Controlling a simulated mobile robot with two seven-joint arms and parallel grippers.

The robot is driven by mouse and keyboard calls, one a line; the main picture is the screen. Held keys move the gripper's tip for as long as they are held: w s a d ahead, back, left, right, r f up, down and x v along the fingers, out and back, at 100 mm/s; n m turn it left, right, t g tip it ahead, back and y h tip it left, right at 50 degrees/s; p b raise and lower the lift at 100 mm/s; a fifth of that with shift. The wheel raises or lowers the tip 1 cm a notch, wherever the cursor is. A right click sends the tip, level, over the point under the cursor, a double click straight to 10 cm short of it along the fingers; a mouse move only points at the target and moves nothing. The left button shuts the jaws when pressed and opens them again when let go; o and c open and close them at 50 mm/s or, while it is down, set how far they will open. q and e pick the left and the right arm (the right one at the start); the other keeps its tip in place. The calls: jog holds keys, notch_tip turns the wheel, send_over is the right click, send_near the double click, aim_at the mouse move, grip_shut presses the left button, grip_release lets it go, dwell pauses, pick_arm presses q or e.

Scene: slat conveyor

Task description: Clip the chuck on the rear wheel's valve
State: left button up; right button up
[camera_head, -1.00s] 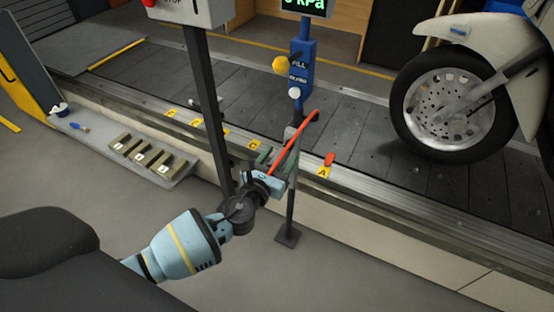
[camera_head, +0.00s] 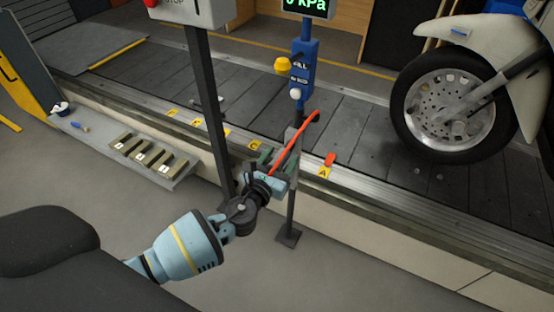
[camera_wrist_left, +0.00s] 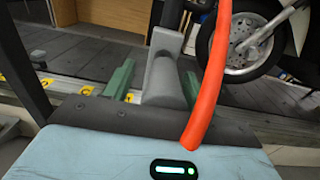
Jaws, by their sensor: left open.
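A spoked-hole wheel (camera_head: 449,108) with a black tyre stands on the slats at the right, under a pale fender; it also shows in the left wrist view (camera_wrist_left: 250,45). I cannot make out its valve. My left gripper (camera_head: 272,160) is at a small grey stand in front of the conveyor. In the left wrist view its green fingers (camera_wrist_left: 153,82) are apart, one on each side of a grey upright piece (camera_wrist_left: 163,82). I cannot tell whether this piece is the chuck. An orange hose (camera_head: 296,138) runs down close to the gripper. My right gripper is out of view.
A blue post (camera_head: 303,75) with a yellow knob and kPa display stands behind the stand. A dark post with a STOP box (camera_head: 192,12) rises left of the gripper. A low shelf (camera_head: 110,135) holds several blocks. An orange clip-like piece (camera_head: 330,159) is at marker A.

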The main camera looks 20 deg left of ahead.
pick_arm(q)
jog(key=shift+w+d+r, duration=0.25)
jog(key=shift+w+r, duration=0.35)
jog(key=shift+r, duration=0.15)
grip_shut()
jog(key=shift+s+d+f+h+p, duration=0.35)
jog(key=shift+s+d+p, duration=0.15)
jog(key=shift+s, duration=0.25)
jog(key=shift+s+d, duration=0.15)
jog(key=shift+s, duration=0.05)
jog(key=shift+s+a+f, duration=0.15)
jog(key=shift+s+a, duration=0.2)
jog(key=shift+s, duration=0.4)
jog(key=shift+s+a, duration=0.1)
jog(key=shift+s, duration=0.75)
